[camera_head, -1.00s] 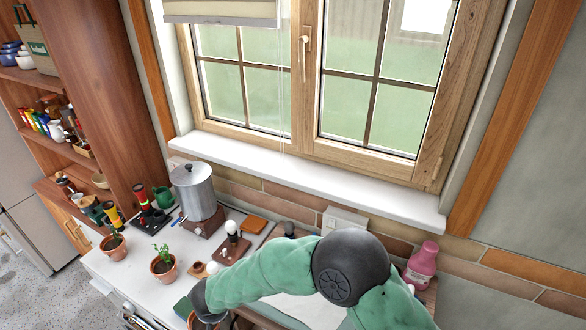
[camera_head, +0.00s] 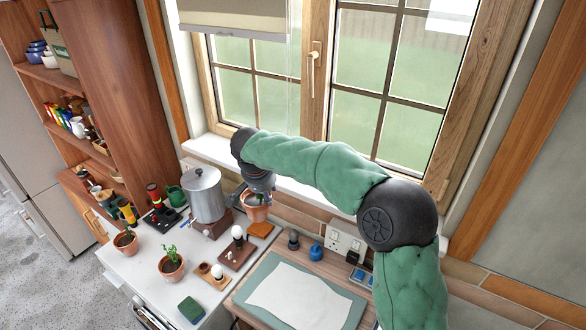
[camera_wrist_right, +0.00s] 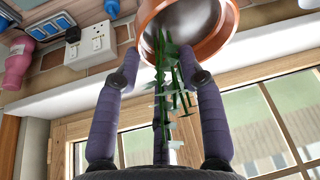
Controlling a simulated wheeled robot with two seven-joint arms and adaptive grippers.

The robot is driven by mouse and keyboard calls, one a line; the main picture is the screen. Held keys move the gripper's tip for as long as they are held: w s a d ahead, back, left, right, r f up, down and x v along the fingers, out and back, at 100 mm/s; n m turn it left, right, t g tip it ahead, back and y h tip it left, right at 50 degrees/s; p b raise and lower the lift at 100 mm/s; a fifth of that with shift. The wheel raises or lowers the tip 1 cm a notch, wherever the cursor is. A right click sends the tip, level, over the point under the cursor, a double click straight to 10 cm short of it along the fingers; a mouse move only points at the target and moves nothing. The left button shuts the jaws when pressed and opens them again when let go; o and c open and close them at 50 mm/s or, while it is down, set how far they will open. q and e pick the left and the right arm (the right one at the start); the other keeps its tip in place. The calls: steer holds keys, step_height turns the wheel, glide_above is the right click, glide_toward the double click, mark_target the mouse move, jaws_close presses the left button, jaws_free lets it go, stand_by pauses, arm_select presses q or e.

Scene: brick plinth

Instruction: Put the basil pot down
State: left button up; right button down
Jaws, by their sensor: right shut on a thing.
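My right gripper (camera_head: 257,186) reaches in from the right and points down. It is shut on the terracotta basil pot (camera_head: 255,207), held at the rim in front of the window sill, right of the steel urn. In the right wrist view the fingers (camera_wrist_right: 163,75) sit at the rim of the pot (camera_wrist_right: 226,32), and green leaves (camera_wrist_right: 174,80) show between them. I cannot tell whether the pot's base touches anything. Two more potted plants, one at the left (camera_head: 125,243) and one nearer (camera_head: 171,267), stand on the white counter. My left gripper is not in view.
The white window sill (camera_head: 208,148) runs behind the pot. The steel urn (camera_head: 204,192) is close on its left. A green sponge (camera_head: 191,310) lies at the counter's front.

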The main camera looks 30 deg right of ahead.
steer(key=s+d+r+m+g+p, duration=0.1)
steer(key=d+r+m+p, duration=0.1)
steer(key=d+r, duration=0.3)
steer(key=s+d+r+m+p, duration=0.1)
steer(key=d+r+p, duration=0.15)
steer(key=r, duration=0.45)
steer(key=w+d+f+h+p, duration=0.1)
steer(key=d+f, duration=1.2)
steer(key=d, duration=0.1)
steer(key=shift+f, duration=0.15)
steer(key=shift+d, duration=0.1)
steer(key=shift+f, duration=0.15)
steer(key=c, duration=0.7)
jaws_free()
steer(key=shift+c, duration=0.2)
